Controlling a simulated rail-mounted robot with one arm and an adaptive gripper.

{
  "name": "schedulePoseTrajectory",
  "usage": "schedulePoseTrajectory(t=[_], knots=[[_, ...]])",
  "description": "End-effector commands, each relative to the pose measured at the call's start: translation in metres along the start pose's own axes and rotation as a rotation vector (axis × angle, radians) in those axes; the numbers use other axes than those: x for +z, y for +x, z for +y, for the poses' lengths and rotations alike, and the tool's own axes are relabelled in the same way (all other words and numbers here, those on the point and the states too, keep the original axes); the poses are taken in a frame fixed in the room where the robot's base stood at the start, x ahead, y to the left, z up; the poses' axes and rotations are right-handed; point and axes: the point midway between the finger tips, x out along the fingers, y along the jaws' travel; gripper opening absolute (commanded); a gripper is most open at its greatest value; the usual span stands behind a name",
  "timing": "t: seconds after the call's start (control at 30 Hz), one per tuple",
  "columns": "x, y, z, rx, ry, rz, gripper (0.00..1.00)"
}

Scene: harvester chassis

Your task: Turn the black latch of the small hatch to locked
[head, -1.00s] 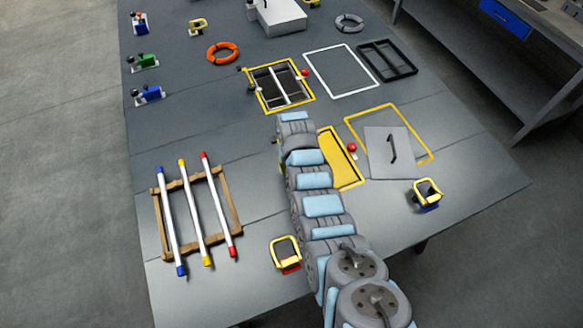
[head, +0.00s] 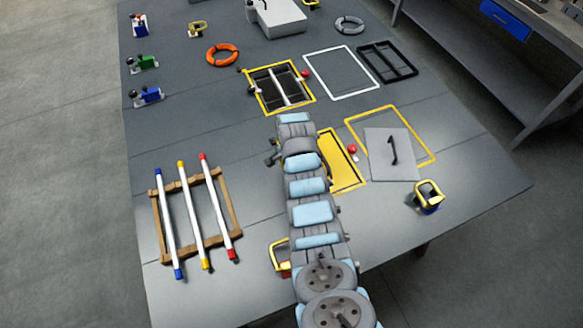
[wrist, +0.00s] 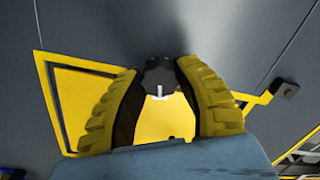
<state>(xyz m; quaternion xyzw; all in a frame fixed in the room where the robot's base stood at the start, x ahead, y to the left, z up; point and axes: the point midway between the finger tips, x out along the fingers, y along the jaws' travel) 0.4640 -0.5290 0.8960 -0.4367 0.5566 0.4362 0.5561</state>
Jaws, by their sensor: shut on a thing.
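The small hatch, a yellow panel with a black outline (head: 346,172), lies flat on the grey deck, partly covered by my arm in the head view. It also shows in the wrist view (wrist: 88,88), behind and between the fingers. My gripper (wrist: 160,80) has its two yellow ridged fingers closed around a black knob-like piece, which appears to be the black latch (wrist: 158,68). A small white mark shows just below it. In the head view my arm hides the fingertips and the latch, so the latch's angle cannot be told there.
A red knob (head: 352,149) sits at the hatch's right edge. A grey plate with a black handle (head: 378,168) lies to the right. An open yellow-framed hatch (head: 282,112) is behind. A rack with coloured-tip rods (head: 217,252) stands left. A yellow-handled block (head: 280,256) sits close beside my arm.

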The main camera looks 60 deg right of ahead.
Motion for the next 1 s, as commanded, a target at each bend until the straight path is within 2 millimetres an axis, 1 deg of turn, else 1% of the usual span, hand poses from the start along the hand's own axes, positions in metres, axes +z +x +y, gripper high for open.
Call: schedulePoseTrajectory(t=[0.2,0.4,0.6,1.0], knots=[[0.0016,0.0001,0.0002,0.002,0.140,-0.003,0.00],[0.0006,0.0003,-0.0003,0.000,0.220,-0.001,0.00],[0.0006,0.0006,-0.0007,-0.001,0.255,-0.001,0.00],[0.0010,0.0014,-0.0006,-0.001,0.262,-0.002,0.00]])
